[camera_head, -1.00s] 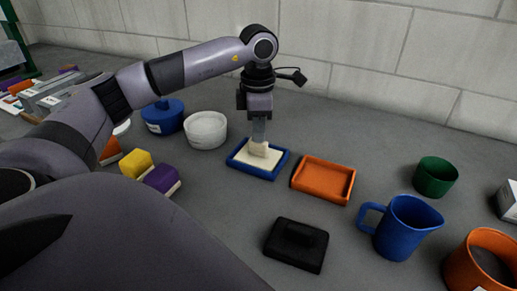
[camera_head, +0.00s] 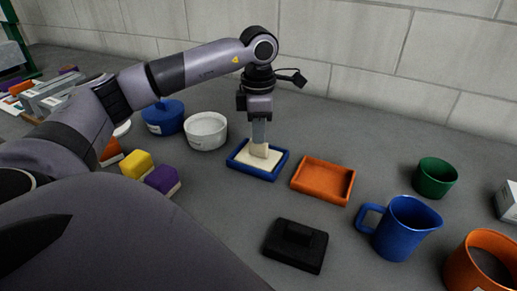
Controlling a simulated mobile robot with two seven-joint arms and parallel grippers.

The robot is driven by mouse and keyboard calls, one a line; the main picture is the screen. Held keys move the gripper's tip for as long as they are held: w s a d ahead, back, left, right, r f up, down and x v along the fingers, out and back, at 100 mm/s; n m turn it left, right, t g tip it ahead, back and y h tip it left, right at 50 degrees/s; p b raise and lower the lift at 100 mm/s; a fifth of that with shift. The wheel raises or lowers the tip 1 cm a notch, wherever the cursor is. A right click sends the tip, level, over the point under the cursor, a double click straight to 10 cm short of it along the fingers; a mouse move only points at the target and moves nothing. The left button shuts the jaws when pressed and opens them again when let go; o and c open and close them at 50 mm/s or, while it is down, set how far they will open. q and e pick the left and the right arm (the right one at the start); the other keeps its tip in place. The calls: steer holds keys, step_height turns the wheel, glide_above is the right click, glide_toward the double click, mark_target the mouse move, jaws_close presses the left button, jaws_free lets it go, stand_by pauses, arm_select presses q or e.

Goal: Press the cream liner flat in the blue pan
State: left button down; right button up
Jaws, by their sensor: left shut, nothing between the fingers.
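The blue pan (camera_head: 251,174) is a shallow square tray on the grey table, near the middle of the view. The cream liner (camera_head: 243,158) lies inside it and covers most of its floor. A part of the liner near the fingertips looks raised or folded; its exact shape is hard to tell. My left gripper (camera_head: 259,146) points straight down over the pan, shut, with its fingertips at the liner. The fingers hide part of the liner and the pan's back rim. My right gripper is not in view.
An orange tray (camera_head: 322,180) sits just right of the pan. A black block (camera_head: 296,246), a blue jug (camera_head: 402,228) and a green cup (camera_head: 435,177) stand in front and right.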

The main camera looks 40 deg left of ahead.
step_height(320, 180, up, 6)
steer(key=p, duration=0.6)
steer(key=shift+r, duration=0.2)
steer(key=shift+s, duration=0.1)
stand_by(0.5)
